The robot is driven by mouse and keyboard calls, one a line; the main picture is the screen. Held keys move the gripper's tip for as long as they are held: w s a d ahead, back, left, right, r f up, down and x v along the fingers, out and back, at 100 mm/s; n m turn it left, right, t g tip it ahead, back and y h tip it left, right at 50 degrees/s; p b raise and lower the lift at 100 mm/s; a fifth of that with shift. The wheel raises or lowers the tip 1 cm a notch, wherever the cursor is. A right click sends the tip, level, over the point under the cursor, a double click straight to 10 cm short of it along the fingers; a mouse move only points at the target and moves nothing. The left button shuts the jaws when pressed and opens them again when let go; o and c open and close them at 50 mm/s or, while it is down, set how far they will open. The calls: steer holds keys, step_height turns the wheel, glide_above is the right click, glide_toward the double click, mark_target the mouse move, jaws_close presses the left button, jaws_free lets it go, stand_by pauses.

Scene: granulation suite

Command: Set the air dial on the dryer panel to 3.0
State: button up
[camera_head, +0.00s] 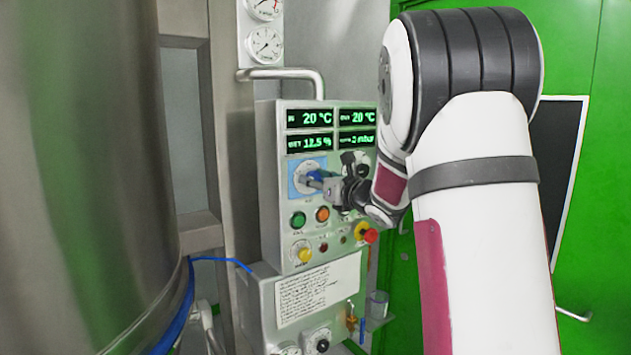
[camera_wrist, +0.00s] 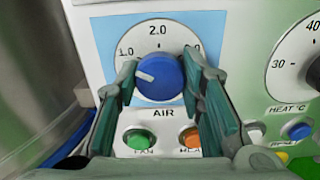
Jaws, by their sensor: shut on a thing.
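The air dial is a blue knob (camera_wrist: 160,78) on a round white scale with a light blue backing, above the word AIR. Its white pointer line points left, a little below the 1.0 label. The 2.0 label is at the top; the label on the right is mostly hidden by a finger. My gripper (camera_wrist: 160,72) is shut on the knob, one finger on each side. In the head view, my gripper (camera_head: 325,183) reaches the dryer panel (camera_head: 268,215) from the right and partly covers the dial (camera_head: 302,177).
A HEAT dial (camera_wrist: 305,62) is right of the air dial. Below are a green FAN button (camera_wrist: 140,142) and an orange button (camera_wrist: 192,139). In the head view, a red emergency knob (camera_head: 370,236) sits lower right. A large steel vessel (camera_head: 90,160) stands left.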

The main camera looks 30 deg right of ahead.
steer(key=shift+m, duration=0.3)
steer(key=m+p, duration=0.3)
steer(key=m, duration=2)
steer(key=shift+f, duration=0.1)
steer(key=shift+m, duration=0.3)
steer(key=o, duration=1.1)
steer(key=shift+o, duration=0.2)
steer(key=shift+s, duration=0.15)
